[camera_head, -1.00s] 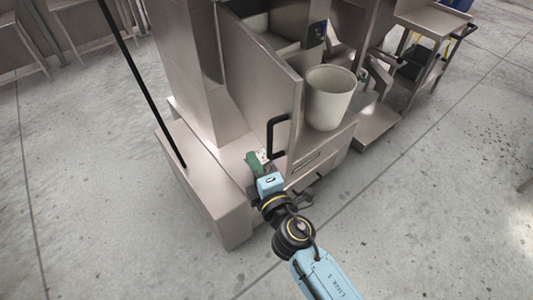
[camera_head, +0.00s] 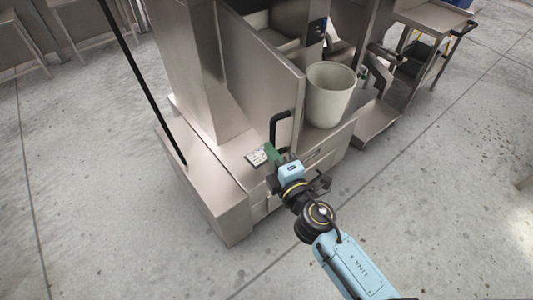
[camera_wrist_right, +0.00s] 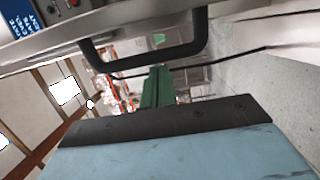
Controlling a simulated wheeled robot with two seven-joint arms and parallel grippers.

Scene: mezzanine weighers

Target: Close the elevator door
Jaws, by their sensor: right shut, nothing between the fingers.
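The elevator door (camera_head: 255,75) is a flat steel panel standing out from the steel cabinet, so it is open. Its black bar handle (camera_head: 275,133) is near the free edge, and it also crosses the top of the right wrist view (camera_wrist_right: 150,56). My right gripper (camera_head: 271,153), with green fingers, is just below the handle's lower end. In the right wrist view its shut, empty fingers (camera_wrist_right: 157,86) point toward the handle; the handle is not between them. Whether they touch it I cannot tell. My left gripper is out of view.
A pale bucket (camera_head: 330,95) stands right of the door's free edge. A steel base (camera_head: 215,185) extends below the door, with a small label (camera_head: 258,157) on it. A steel cart (camera_head: 436,40) is at the back right. The floor at the right is clear.

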